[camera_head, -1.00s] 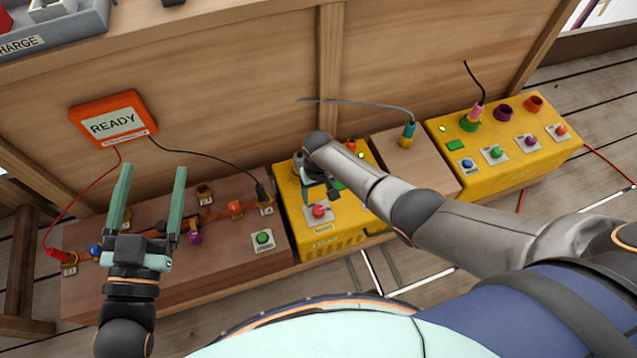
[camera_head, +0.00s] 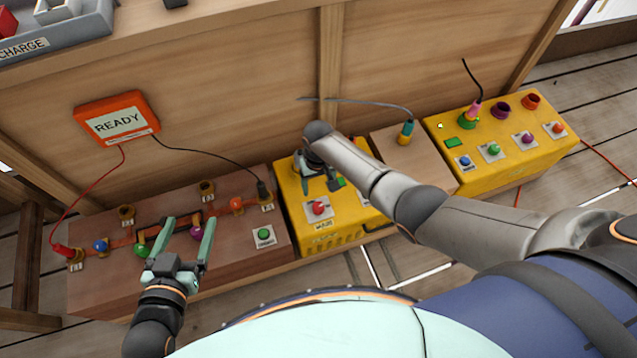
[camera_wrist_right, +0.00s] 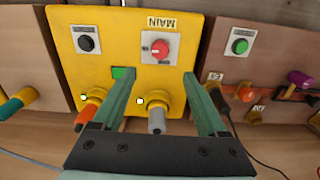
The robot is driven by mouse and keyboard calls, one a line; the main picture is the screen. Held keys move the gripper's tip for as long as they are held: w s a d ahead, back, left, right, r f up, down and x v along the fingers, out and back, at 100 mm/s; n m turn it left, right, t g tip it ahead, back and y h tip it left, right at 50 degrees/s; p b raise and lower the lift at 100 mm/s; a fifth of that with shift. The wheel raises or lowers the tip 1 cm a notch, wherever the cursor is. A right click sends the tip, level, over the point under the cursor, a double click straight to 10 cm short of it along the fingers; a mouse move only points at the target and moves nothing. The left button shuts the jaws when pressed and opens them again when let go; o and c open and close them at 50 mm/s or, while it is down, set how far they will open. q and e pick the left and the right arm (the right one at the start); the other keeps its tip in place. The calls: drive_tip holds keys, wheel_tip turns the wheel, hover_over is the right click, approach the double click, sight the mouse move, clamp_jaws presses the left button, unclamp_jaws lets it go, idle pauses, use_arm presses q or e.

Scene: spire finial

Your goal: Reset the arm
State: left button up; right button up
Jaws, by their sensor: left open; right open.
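My left gripper (camera_head: 182,240) is open and empty in the head view. Its fingers are over the front part of the brown wooden board (camera_head: 225,265), close to a green knob (camera_head: 142,250) and a purple knob (camera_head: 196,232). My right arm reaches across to the left yellow box (camera_head: 345,238). In the head view its gripper (camera_head: 318,175) is mostly hidden behind its own wrist. In the right wrist view the right gripper (camera_wrist_right: 165,105) is open, with a grey plug (camera_wrist_right: 156,118) standing between its fingers. I cannot tell whether the fingers touch the plug.
An orange READY meter (camera_head: 117,118) hangs on the wall, with red and black leads. A red MAIN knob (camera_head: 318,208) is on the left yellow box. A second yellow box (camera_head: 510,160) with coloured buttons stands right. A grey tray (camera_head: 60,30) is at upper left.

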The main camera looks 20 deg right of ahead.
drive_tip(key=shift+f, duration=0.1)
use_arm(q)
drive_tip(key=s+a+r+n+g+y+p, duration=0.1)
drive_tip(key=s+r+p, duration=0.5)
drive_tip(key=p, duration=1.5)
drive_tip(key=s+a+g, duration=0.1)
drive_tip(key=g, duration=0.1)
drive_tip(key=shift+r+n+g, duration=0.3)
drive_tip(key=shift+r+g, duration=0.1)
use_arm(e)
drive_tip(key=s+d+r+n+t+y, duration=0.1)
drive_tip(key=s+r+t, duration=0.3)
drive_tip(key=s+r, duration=0.5)
drive_tip(key=s+d+r+t+y, duration=0.1)
drive_tip(key=s+r+t, duration=0.4)
drive_tip(key=r, duration=1.2)
drive_tip(key=s+d, duration=0.1)
drive_tip(key=s, duration=0.3)
drive_tip(key=shift+s+r+n, duration=0.4)
